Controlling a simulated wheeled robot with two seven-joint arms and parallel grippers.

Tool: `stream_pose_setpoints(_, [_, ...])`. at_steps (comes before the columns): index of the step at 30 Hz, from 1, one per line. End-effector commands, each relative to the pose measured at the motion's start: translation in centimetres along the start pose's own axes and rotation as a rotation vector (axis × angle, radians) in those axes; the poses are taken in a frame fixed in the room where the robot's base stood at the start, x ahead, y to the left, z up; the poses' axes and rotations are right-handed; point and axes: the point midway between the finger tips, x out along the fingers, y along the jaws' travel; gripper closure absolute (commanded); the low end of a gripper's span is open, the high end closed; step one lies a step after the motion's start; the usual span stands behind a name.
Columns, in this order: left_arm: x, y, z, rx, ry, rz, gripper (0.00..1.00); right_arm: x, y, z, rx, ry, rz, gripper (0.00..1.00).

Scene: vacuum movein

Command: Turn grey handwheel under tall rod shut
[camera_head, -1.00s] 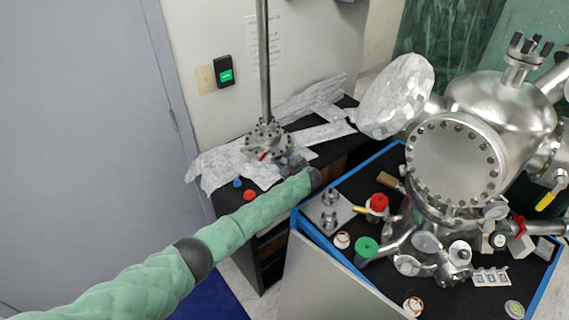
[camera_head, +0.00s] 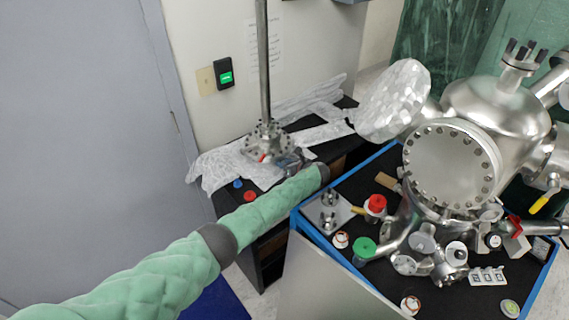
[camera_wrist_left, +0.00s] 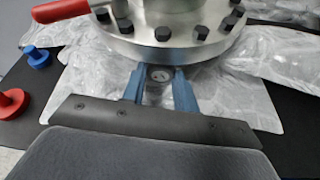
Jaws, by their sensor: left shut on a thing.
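The tall rod (camera_head: 264,70) stands upright from a bolted steel flange (camera_head: 267,137) on the dark cabinet by the wall. The flange (camera_wrist_left: 165,42) fills the top of the left wrist view. Just below its near edge is a small round grey handwheel (camera_wrist_left: 160,74). My left gripper (camera_wrist_left: 158,82) has its two blue fingers on either side of the handwheel, shut on it. In the head view the left gripper (camera_head: 288,161) is small and partly hidden at the flange's right side. The handwheel cannot be made out clearly there. My right gripper is not in view.
A red handle (camera_wrist_left: 60,9) sticks out left of the flange. A blue knob (camera_wrist_left: 37,56) and a red knob (camera_wrist_left: 12,102) lie to the left. Crumpled foil (camera_head: 215,168) lies around the flange. A steel chamber (camera_head: 450,165) stands on the blue-edged bench at right.

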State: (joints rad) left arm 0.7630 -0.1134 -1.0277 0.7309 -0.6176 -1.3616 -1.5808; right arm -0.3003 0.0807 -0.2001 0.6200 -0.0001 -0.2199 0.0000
Motion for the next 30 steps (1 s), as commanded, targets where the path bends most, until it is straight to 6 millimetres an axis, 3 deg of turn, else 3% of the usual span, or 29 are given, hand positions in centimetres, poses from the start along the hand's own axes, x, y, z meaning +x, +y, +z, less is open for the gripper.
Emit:
stream_pose_setpoints(18, [0.01, -0.06, 0.09, 0.049, -0.001, 0.020, 0.93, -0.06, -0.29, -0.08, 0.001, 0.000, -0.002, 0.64])
stream_pose_setpoints(19, [0.01, -0.06, 0.09, 0.049, -0.002, 0.020, 0.69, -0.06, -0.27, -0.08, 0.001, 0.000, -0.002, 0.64])
stream_pose_setpoints(20, [0.01, -0.06, 0.09, 0.049, -0.002, 0.020, 0.63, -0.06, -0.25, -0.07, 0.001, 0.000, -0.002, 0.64])
stream_pose_setpoints(30, [-0.13, -0.07, -0.01, 0.049, -0.001, 0.019, 0.61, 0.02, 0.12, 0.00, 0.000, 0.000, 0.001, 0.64])
